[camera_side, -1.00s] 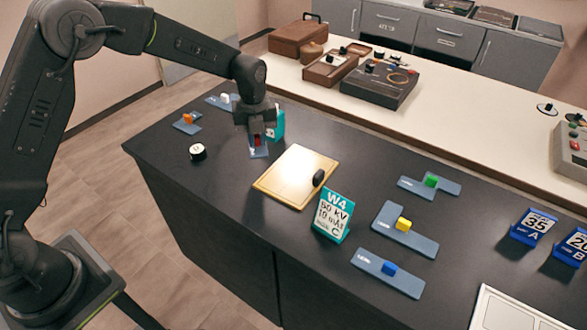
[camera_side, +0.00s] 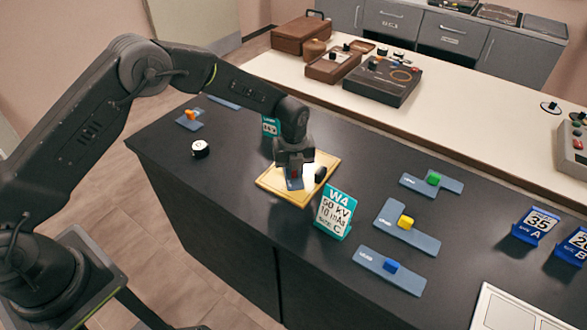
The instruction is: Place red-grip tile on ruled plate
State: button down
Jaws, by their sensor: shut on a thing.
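My gripper (camera_side: 294,166) is shut on the red grip of a blue-grey tile (camera_side: 294,184). The gripper hides most of the red grip. The tile is over the left-middle part of the ruled plate (camera_side: 275,186), a pale lit board with a yellowish edge. I cannot tell whether the tile touches the plate. A small black knob-like object (camera_side: 320,174) is at the plate's right side, just right of the gripper.
Tiles with green (camera_side: 433,179), yellow (camera_side: 405,222) and blue (camera_side: 390,266) grips lie further right. An orange-grip tile (camera_side: 190,119) and a round black-and-white object (camera_side: 200,149) are at left.

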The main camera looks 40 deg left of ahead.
jog(key=shift+f, duration=0.1)
jog(key=c, duration=1.1)
grip_release()
